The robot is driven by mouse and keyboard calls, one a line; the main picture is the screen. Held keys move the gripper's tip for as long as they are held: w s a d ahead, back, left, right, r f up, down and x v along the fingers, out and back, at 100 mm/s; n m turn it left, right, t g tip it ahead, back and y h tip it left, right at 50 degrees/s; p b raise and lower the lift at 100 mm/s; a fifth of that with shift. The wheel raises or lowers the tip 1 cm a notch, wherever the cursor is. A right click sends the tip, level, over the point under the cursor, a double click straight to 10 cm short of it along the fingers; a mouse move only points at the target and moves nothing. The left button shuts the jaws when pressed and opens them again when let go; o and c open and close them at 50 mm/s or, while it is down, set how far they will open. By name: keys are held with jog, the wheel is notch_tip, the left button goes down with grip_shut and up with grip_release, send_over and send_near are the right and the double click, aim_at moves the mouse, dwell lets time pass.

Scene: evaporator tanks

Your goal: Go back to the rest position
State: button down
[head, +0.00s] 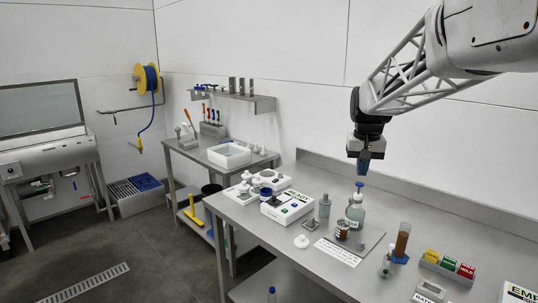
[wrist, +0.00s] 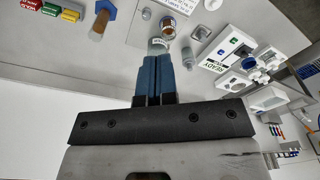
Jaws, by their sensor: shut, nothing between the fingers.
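My gripper (head: 363,164) hangs from my arm above the steel bench, pointing down. Its blue fingers are shut together with nothing between them, as the wrist view also shows (wrist: 154,65). In the head view it is just above the blue cap of a clear pump bottle (head: 355,213); a small gap seems to show. In the wrist view the fingers partly hide a clear bottle (wrist: 157,45).
A brown-filled tube (head: 402,241) and coloured blocks (head: 448,264) stand right. A wall is behind the steel bench (head: 300,273).

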jog(key=s+a+f, duration=0.2)
jog(key=s+f, duration=0.1)
jog(key=s, duration=0.9)
jog(key=s+a+f+n+t, duration=0.1)
jog(key=s+a+f, duration=0.2)
jog(key=s, duration=1)
jog(key=s+a+f, duration=0.2)
jog(key=s+f, duration=0.2)
jog(key=s, duration=0.9)
jog(key=shift+s+a+n+t, duration=0.15)
jog(key=shift+s+n+t, duration=0.05)
jog(key=shift+n+t, duration=0.1)
